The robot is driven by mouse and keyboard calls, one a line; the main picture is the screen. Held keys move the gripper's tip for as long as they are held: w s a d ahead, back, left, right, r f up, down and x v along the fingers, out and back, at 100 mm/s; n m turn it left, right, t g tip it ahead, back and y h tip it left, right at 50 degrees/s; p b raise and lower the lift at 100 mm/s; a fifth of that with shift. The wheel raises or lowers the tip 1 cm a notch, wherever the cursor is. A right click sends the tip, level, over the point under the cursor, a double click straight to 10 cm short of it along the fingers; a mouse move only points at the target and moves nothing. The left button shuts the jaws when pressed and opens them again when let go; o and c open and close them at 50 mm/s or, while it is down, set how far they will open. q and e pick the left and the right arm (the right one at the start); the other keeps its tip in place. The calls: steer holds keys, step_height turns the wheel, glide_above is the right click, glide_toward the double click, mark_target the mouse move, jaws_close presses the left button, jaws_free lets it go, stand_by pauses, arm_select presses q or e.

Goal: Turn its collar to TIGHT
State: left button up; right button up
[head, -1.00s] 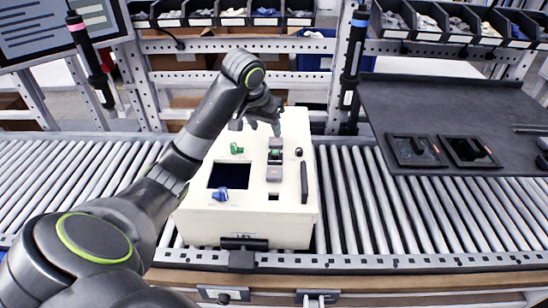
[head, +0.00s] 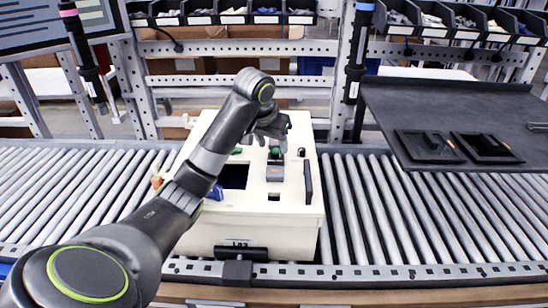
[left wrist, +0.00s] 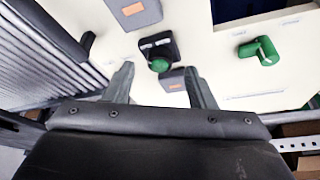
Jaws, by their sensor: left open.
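A cream box (head: 215,232) stands on the roller conveyor, with several controls on its top. A green knob on a black plate (head: 275,153) sits near the box's middle; it also shows in the left wrist view (left wrist: 160,64). My left gripper (head: 272,132) is above the box's far part, close to this knob. In the left wrist view the fingers of my left gripper (left wrist: 160,88) are apart, with nothing held between them. Two tools hang from above: one with a pink band (head: 68,13) at left, one with a blue band (head: 364,7) at right. I cannot read any collar marking.
Grey blocks with orange labels (left wrist: 133,12) flank the knob. A dark shelf (head: 450,105) is at right. Rollers (head: 420,205) right of the box are clear.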

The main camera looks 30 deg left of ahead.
mark_target(276, 154)
arm_select(q)
steer(key=shift+w+f, duration=0.3)
steer(key=shift+f, duration=0.35)
steer(key=shift+w+f, duration=0.2)
steer(key=shift+f, duration=0.4)
steer(key=shift+c, duration=0.4)
